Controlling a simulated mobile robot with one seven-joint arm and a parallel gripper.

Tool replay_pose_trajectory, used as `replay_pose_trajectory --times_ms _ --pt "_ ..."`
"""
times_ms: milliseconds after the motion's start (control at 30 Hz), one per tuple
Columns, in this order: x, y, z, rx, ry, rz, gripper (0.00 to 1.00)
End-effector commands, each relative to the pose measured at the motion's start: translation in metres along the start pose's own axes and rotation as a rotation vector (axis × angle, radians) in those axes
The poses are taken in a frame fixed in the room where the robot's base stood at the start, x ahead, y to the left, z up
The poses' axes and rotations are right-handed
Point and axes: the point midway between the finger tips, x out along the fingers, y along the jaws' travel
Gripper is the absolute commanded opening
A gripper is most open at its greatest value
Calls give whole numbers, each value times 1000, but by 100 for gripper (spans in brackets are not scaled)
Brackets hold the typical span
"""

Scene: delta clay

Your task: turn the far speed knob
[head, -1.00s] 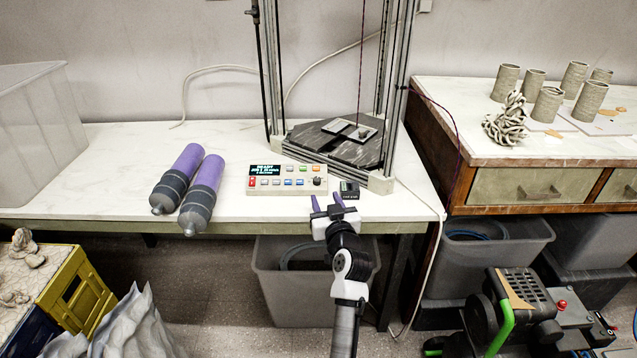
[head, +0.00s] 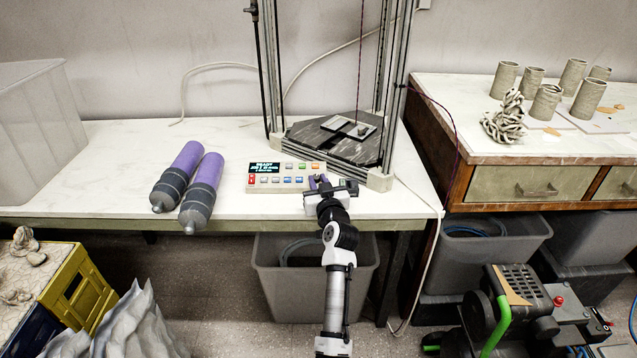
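The control panel (head: 285,177) is a pale box with a dark lit display and rows of coloured buttons, lying on the white table in front of the delta printer. Its one dark knob, at the right end, is now largely hidden by my gripper (head: 319,181). No second speed knob can be made out.
The printer frame (head: 387,95) rises just behind the panel. Two purple-and-grey cylinders (head: 203,190) lie to the left.

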Motion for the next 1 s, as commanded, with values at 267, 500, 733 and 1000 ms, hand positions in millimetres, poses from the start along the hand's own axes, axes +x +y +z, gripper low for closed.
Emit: replay_pose_trajectory --times_ms 267,500,733,1000 --pt "0 -1 -1 3 -1 6 0" --pt "1 -3 -6 32 -2 89 0" --pt "3 -1 -7 59 4 172 0" --pt "2 1 -7 78 11 241 0"
